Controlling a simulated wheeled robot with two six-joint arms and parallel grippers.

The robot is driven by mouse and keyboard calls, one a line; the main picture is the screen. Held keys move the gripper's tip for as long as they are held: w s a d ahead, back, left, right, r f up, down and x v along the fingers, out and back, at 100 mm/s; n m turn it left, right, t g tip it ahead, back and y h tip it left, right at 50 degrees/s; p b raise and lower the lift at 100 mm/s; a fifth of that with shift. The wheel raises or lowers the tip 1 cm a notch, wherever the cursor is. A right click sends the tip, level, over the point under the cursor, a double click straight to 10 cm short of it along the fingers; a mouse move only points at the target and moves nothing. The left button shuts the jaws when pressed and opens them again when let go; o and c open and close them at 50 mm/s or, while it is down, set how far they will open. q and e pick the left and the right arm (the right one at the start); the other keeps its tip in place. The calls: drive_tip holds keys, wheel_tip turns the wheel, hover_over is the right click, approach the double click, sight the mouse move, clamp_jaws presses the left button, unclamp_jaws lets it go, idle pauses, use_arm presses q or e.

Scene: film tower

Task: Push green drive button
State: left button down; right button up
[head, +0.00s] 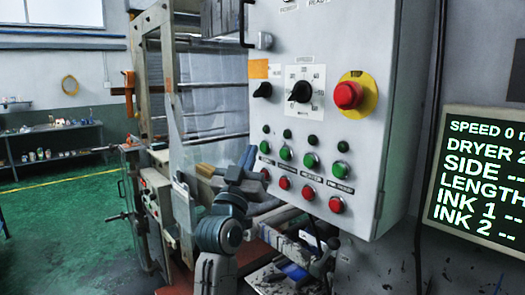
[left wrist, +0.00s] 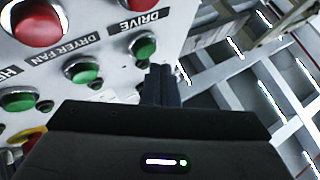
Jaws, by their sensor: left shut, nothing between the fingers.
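The grey control panel (head: 225,20) carries a row of green buttons above a row of red ones. The green drive button (head: 265,147) is the leftmost of its row. In the left wrist view, the green drive button (left wrist: 142,46) sits beside the DRIVE label (left wrist: 140,24). My left gripper (head: 250,160) is shut and empty, close to the panel's lower left edge. In the left wrist view its closed fingertips (left wrist: 161,72) are just below and right of the drive button. I cannot tell whether they touch the panel. My right gripper is not in view.
A red emergency stop (head: 347,95) on a yellow plate and black knobs (head: 301,91) are higher on the panel. The dryer fan's green button (left wrist: 83,70) is close to the drive one. A display (head: 480,170) hangs at right. Machine frames stand behind the arm.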

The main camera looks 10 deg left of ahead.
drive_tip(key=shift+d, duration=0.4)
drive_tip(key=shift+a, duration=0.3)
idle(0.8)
use_arm(q)
drive_tip(key=shift+w+d, duration=0.1)
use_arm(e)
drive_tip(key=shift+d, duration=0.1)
use_arm(q)
drive_tip(key=shift+w+d, duration=0.2)
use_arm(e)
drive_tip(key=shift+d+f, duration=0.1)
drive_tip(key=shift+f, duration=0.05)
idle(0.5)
